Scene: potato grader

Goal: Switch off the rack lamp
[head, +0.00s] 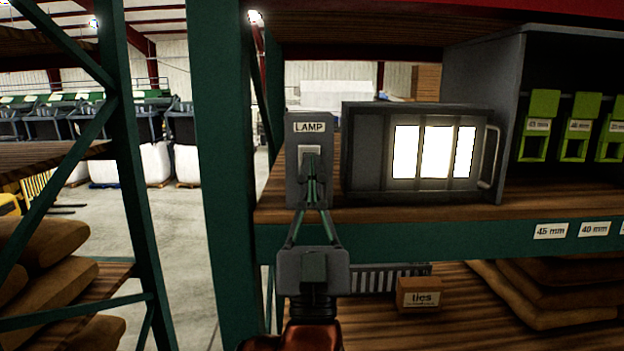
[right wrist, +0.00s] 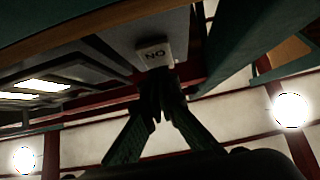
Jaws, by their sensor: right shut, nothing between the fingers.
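The rack lamp (head: 365,150) is a grey box on the upper shelf, and its front panels (head: 436,152) glow bright white. Left of it stands a grey switch box (head: 297,180) labelled "LAMP", with a pale rocker (head: 310,151). My right gripper (head: 312,172) is shut and empty, its fingertips right in front of the rocker and covering its lower part. In the right wrist view the fingertips (right wrist: 163,85) are at the edge of the pale rocker (right wrist: 155,55), which shows "ON" upside down. I cannot tell whether they touch it. My left gripper is not in view.
A green rack post (head: 225,180) stands close to the left of the switch box. A shelf beam (head: 440,238) runs below it. A "ties" box (head: 418,294) and brown sacks (head: 545,295) sit on the lower shelf. Green holders (head: 540,125) stand in a cabinet at right.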

